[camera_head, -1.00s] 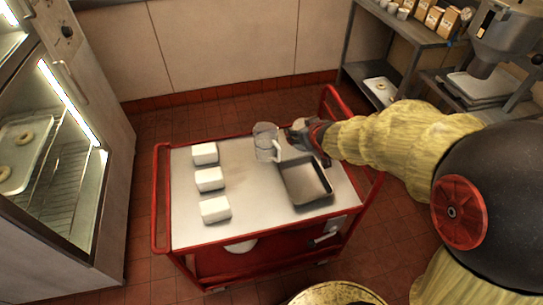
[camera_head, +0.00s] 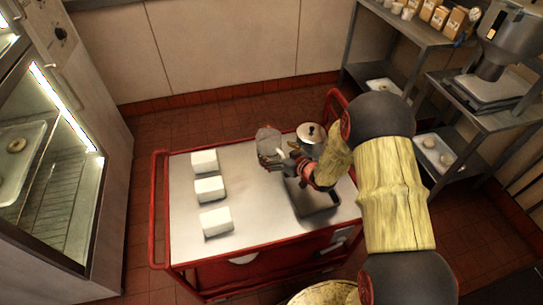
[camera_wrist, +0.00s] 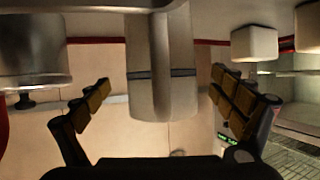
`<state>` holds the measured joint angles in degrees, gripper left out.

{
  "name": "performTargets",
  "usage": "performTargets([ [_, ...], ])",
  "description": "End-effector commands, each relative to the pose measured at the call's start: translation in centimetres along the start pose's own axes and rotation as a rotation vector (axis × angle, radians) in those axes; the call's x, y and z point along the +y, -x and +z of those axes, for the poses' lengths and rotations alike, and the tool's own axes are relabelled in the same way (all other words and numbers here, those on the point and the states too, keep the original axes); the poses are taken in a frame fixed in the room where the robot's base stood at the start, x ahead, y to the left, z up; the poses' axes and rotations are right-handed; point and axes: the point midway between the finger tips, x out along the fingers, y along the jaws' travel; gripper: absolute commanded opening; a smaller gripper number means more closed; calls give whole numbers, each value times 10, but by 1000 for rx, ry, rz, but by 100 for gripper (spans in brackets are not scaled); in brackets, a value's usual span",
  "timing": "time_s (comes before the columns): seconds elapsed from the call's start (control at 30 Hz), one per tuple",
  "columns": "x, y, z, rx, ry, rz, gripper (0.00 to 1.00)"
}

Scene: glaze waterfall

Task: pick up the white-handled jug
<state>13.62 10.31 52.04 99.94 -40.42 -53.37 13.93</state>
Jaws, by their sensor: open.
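The fingers are open, with visible room on both sides of the handle. I cannot tell how far the handle reaches in between them.
A lidded metal pot (camera_head: 311,139) stands just right of the jug and shows in the wrist view (camera_wrist: 35,50). A dark metal pan (camera_head: 318,203) lies under my forearm. Three white blocks (camera_head: 210,189) line the cart's left side. The cart's centre is clear.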

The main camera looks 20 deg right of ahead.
Motion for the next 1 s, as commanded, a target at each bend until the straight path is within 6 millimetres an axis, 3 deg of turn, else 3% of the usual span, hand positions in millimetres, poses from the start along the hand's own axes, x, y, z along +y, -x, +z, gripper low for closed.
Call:
performTargets([
  [0.23, -3, -36, 3, 0, 0, -1, 95],
  [0.5, -2, -39, 1, 0, 0, 0, 94],
  [1.0, -2, -39, 1, 0, 0, 0, 66],
])
